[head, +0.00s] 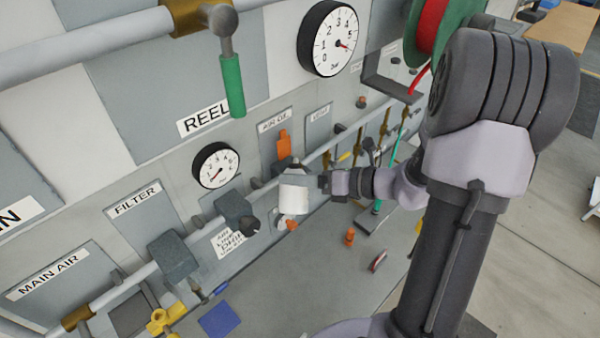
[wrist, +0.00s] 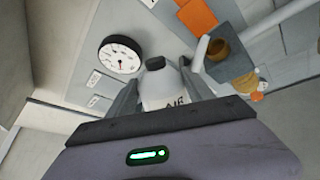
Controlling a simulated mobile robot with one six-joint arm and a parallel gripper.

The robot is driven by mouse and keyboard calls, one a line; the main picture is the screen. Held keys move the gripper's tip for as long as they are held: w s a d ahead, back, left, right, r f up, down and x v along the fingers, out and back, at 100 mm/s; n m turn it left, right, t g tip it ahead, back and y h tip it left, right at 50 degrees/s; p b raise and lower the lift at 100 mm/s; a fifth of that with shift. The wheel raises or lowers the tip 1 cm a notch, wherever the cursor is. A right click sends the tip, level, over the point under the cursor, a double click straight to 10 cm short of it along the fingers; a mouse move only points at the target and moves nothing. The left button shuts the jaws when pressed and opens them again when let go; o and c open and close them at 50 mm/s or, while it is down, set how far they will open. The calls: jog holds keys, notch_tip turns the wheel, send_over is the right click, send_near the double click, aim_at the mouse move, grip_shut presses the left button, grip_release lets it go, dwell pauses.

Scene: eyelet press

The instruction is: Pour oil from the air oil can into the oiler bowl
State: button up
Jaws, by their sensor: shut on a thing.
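My gripper (head: 322,184) is shut on the white air oil can (head: 293,196), in front of the panel below the orange tag. In the wrist view the can (wrist: 165,92) sits between the two fingers (wrist: 160,95), with part of the word AIR showing and a dark cap on top. In the head view the can looks roughly upright. The oiler (wrist: 225,62) is a grey block with a brown open cup (wrist: 218,49) on it, just right of the can in the wrist view. The can largely hides the oiler in the head view. No flowing oil is visible.
A pressure gauge (head: 216,166) is left of the can. An orange tag (head: 284,145) hangs above it. The grey pipe carries a filter block (head: 173,256) and a regulator (head: 236,212) to the left.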

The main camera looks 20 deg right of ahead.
aim_at(297, 164)
jog(key=shift+w+d+r+m+g+p, duration=0.1)
jog(key=shift+w+r+m+g+p, duration=0.25)
jog(key=shift+p, duration=0.9)
jog(key=shift+d+r+m+g+p, duration=0.1)
jog(key=shift+r+m+p, duration=0.15)
jog(key=shift+r+p, duration=0.65)
jog(key=shift+w+d+r+m+g+p, duration=0.1)
jog(key=shift+w+m+g+p, duration=0.15)
jog(key=shift+p, duration=1.3)
jog(key=shift+w+r+m+g, duration=0.15)
jog(key=shift+m+g, duration=0.15)
jog(key=shift+m, duration=0.05)
dwell(4.0)
